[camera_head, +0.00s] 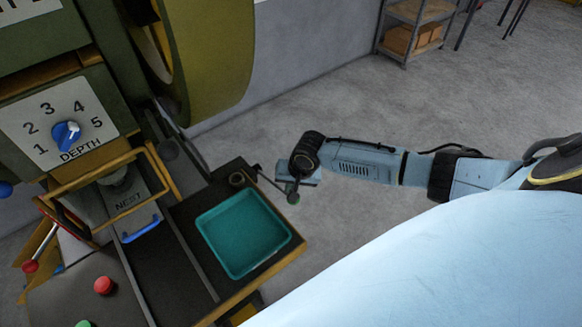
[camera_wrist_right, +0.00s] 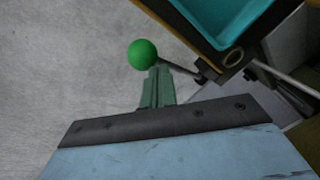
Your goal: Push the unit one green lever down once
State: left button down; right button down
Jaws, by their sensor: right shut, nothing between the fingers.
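The green lever shows in the head view as a small dark green ball (camera_head: 293,198) on a thin rod at the right side of the machine. In the right wrist view its bright green ball (camera_wrist_right: 142,54) sits just beyond the fingertips, with the rod running right to a dark pivot. My right gripper (camera_head: 298,180) is at the lever's end, shut and empty. Its narrow closed fingers also show in the right wrist view (camera_wrist_right: 157,80). The ball and fingertips look very close; I cannot tell whether they touch. My left gripper is out of view.
A teal tray (camera_head: 204,220) lies on the machine's bench beside the lever. The depth dial (camera_head: 66,135), a blue handle (camera_head: 141,229), a red knob (camera_head: 103,285) and a red-ended lever (camera_head: 31,266) are at left. Open grey floor lies right of the machine.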

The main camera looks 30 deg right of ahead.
jog(key=shift+s+f+b, duration=0.15)
jog(key=shift+s+f, duration=0.1)
jog(key=shift+f, duration=0.35)
jog(key=shift+s+f+b, duration=0.15)
jog(key=shift+s+f, duration=0.1)
jog(key=shift+f, duration=0.35)
jog(key=shift+s+f+b, duration=0.15)
jog(key=shift+s+f, duration=0.1)
jog(key=shift+f, duration=0.35)
dwell(1.5)
jog(key=shift+w+r+p, duration=0.4)
jog(key=shift+r+p, duration=0.4)
jog(key=shift+r, duration=0.15)
jog(key=shift+w+r+p, duration=0.35)
jog(key=shift+r+p, duration=0.45)
jog(key=shift+r, duration=0.1)
jog(key=shift+w+r+p, duration=0.4)
jog(key=shift+r+p, duration=0.4)
jog(key=shift+r, duration=0.15)
jog(key=shift+r, duration=0.1)
jog(key=r+p, duration=0.1)
jog(key=w+r+p, duration=0.1)
jog(key=r, duration=0.1)
jog(key=r+p, duration=0.1)
jog(key=p, duration=0.1)
jog(key=shift+w+a+r, duration=0.1)
jog(key=shift+w+r, duration=0.15)
jog(key=shift+w, duration=0.1)
jog(key=shift+a, duration=0.1)
